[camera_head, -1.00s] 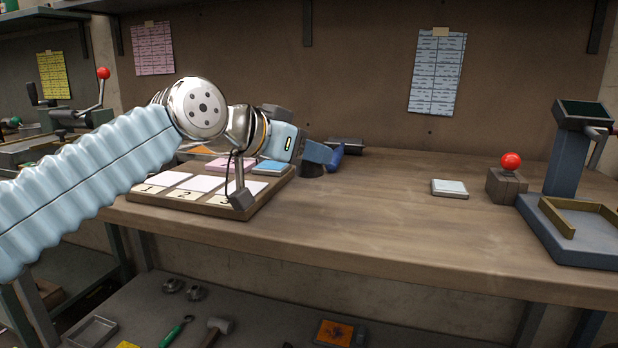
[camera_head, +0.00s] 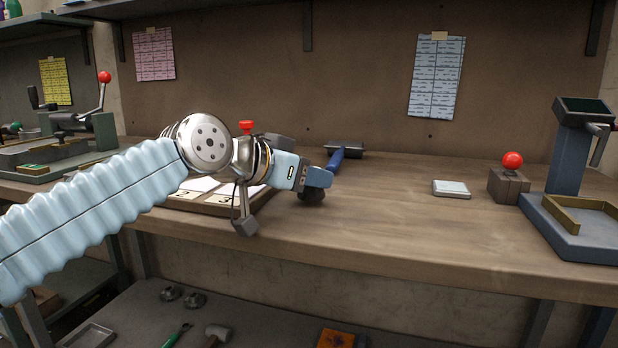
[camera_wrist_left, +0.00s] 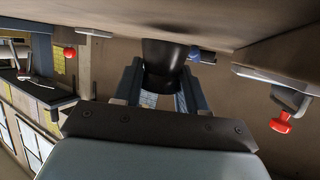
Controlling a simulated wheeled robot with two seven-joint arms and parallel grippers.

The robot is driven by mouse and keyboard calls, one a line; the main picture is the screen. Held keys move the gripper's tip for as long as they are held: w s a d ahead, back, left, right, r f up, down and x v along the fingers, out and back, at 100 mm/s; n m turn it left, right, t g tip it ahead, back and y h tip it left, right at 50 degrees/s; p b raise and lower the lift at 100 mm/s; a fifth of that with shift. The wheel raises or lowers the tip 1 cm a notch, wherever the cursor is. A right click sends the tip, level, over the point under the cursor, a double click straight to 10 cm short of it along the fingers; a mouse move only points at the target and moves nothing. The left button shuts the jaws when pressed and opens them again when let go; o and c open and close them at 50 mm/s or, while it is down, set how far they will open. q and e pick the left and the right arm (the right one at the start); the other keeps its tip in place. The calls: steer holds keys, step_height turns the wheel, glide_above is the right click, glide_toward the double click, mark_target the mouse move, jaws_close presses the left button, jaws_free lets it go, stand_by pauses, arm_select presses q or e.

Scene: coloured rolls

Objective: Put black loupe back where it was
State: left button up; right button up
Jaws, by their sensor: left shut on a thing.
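My left gripper (camera_head: 317,180) is over the wooden bench, right of the numbered board, with its jaws shut on the black loupe (camera_head: 312,197). The loupe shows as a small dark round shape under the fingers, close to the bench top; I cannot tell whether it touches. In the left wrist view the black loupe (camera_wrist_left: 163,58) is a dark, upright-looking cylinder between the two fingers of the left gripper (camera_wrist_left: 160,80). My right gripper is out of view.
The numbered board (camera_head: 215,207) is partly hidden by my arm. A blue-handled tool (camera_head: 336,160) lies just behind the gripper. A pale pad (camera_head: 451,188), a block with a red knob (camera_head: 509,184) and a blue stand (camera_head: 566,150) are at right. The bench between is clear.

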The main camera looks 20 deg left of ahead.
arm_select(q)
steer(key=o, duration=1.1)
steer(key=shift+w+d+f, duration=0.1)
steer(key=shift+w+f, duration=0.05)
steer(key=shift+f, duration=0.75)
steer(key=shift+r+p, duration=0.3)
steer(key=shift+r, duration=0.05)
steer(key=shift+r+p, duration=0.5)
steer(key=shift+p, duration=0.05)
steer(key=v, duration=1.2)
steer(key=shift+r, duration=0.2)
